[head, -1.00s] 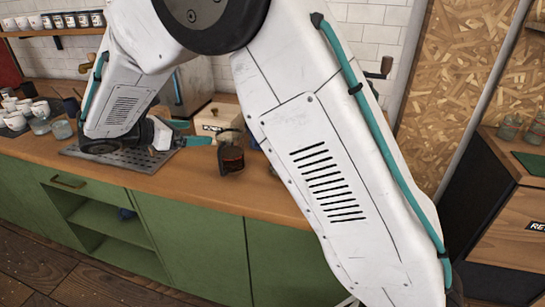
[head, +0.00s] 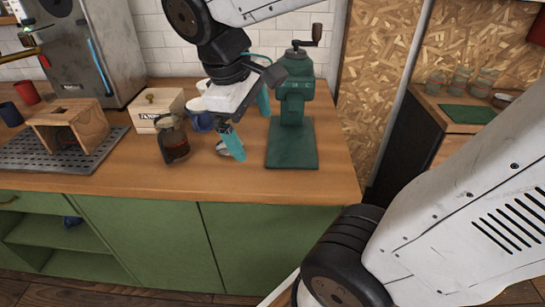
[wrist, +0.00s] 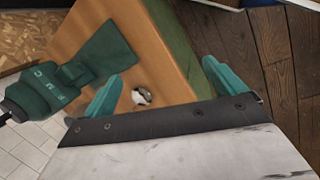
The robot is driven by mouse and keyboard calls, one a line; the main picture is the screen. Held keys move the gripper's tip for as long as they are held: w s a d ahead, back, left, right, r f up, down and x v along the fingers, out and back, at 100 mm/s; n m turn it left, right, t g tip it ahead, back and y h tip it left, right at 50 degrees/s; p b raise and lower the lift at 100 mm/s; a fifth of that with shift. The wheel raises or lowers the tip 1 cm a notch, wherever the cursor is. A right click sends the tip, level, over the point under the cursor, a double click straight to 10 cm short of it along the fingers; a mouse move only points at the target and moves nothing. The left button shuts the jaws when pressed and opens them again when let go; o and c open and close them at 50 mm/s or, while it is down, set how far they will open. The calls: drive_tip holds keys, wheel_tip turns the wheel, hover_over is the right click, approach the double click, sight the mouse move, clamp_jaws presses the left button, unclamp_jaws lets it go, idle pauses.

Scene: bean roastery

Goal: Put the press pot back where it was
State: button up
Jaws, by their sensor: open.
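The press pot (head: 173,141), a glass vessel with dark contents and a dark handle, stands upright on the wooden counter in the head view. It is in front of a small cream box. My gripper (head: 250,132) is open and empty above the counter, to the right of the pot and apart from it. In the wrist view my gripper (wrist: 163,72) shows two teal fingers spread wide with nothing between them. The pot does not show in the wrist view.
A green hand grinder (head: 292,110) stands close right of my gripper. A small silver object (head: 222,150) lies under my gripper, partly hidden. A blue cup (head: 200,121) is behind the pot. A wooden box (head: 90,130) stands on the drip tray (head: 25,155). The counter's front strip is clear.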

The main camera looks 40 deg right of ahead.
drive_tip(key=s+a+f+m+t+y, duration=0.1)
drive_tip(key=s+f+m+y, duration=0.1)
drive_tip(key=s+m, duration=0.3)
drive_tip(key=s+y, duration=0.1)
drive_tip(key=s, duration=0.1)
drive_tip(key=shift+s+a+f+t, duration=0.2)
drive_tip(key=shift+s+a+t, duration=0.15)
drive_tip(key=shift+a+t, duration=0.05)
